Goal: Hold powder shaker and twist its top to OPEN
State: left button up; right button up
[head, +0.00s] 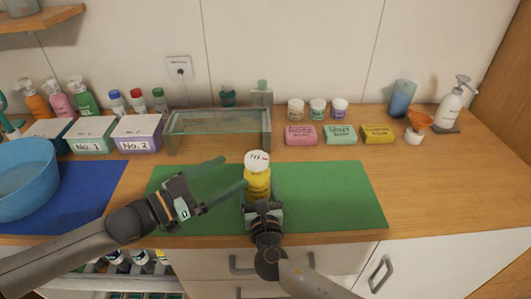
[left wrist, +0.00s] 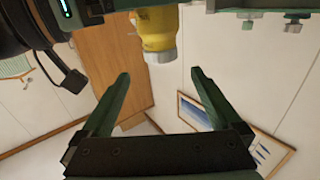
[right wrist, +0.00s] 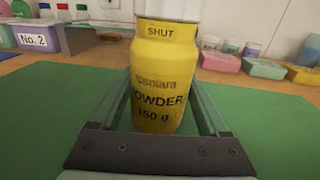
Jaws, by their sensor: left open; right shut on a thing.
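The yellow powder shaker (head: 257,184) with a white top (head: 257,160) stands upright over the green mat. In the right wrist view the shaker (right wrist: 160,90) shows the word SHUT on its neck. My right gripper (head: 262,208) is shut on the shaker's body from the front. My left gripper (head: 234,177) is open and empty, just left of the shaker, its fingers pointing right toward it. In the left wrist view the shaker (left wrist: 157,30) appears at the upper edge, outside the open fingers (left wrist: 158,85).
The green mat (head: 330,195) is otherwise clear. A glass-topped stand (head: 217,122) and boxes No. 1 (head: 90,135) and No. 2 (head: 136,133) stand behind. Soap bars (head: 340,134) lie back right. A blue bowl (head: 22,180) is at far left. The counter at right is free.

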aim_at(266, 153)
pick_arm(q)
jog(key=x, duration=1.1)
jog(key=shift+w+d+f, duration=0.1)
jog(key=shift+w+f, duration=0.05)
jog(key=shift+w, duration=0.05)
